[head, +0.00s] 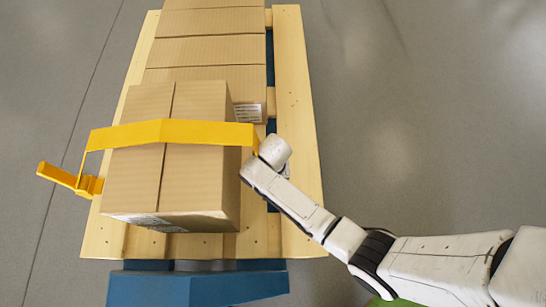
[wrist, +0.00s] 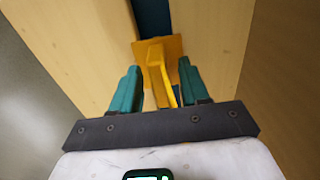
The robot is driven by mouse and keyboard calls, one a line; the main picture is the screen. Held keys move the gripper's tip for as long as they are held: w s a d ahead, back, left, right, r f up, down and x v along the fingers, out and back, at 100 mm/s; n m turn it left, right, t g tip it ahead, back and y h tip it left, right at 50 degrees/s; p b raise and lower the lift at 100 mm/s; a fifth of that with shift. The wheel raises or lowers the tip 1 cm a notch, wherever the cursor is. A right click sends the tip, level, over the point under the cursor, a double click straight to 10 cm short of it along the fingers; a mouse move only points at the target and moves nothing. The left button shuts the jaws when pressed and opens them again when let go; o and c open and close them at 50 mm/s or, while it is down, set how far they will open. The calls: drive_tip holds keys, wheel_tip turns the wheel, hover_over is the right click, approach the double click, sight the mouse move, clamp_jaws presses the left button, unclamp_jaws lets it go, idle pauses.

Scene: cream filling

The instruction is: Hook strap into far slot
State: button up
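The yellow strap (head: 165,133) runs over the front cardboard box (head: 200,175). Its left end hangs down to a yellow ratchet with a handle (head: 65,178) beside the pallet's left edge. Its right end drops behind my gripper in the head view. My gripper (wrist: 158,72) points down at the pallet's right side. In the wrist view its teal fingers stand apart, with the strap's yellow end piece (wrist: 154,60) between and just beyond them. Gaps show beside its stem. The end piece lies over the dark slot (wrist: 152,14) between two planks; whether it is hooked in cannot be told.
The wooden pallet (head: 300,130) carries more boxes (head: 205,50) behind the front one. A blue part (head: 195,288) sits at the pallet's near end. The grey floor (head: 430,110) is clear on the right.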

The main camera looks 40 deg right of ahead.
drive_tip(key=shift+o, duration=0.6)
wheel_tip(320, 180, up, 11)
drive_tip(key=p, duration=0.5)
drive_tip(key=shift+p, duration=0.35)
drive_tip(key=shift+f, duration=0.15)
drive_tip(key=s+d+r+n+t, duration=0.1)
drive_tip(key=s+d+r+n, duration=0.25)
drive_tip(key=s+r, duration=0.35)
drive_tip(key=s+d+r+n, duration=0.35)
drive_tip(key=s+r, duration=0.25)
drive_tip(key=s, duration=0.4)
wheel_tip(320, 180, up, 28)
drive_tip(key=p, duration=2.7)
drive_tip(key=shift+w+d+f+p, duration=0.25)
drive_tip(key=shift+w+d+p, duration=0.05)
drive_tip(key=shift+d, duration=0.15)
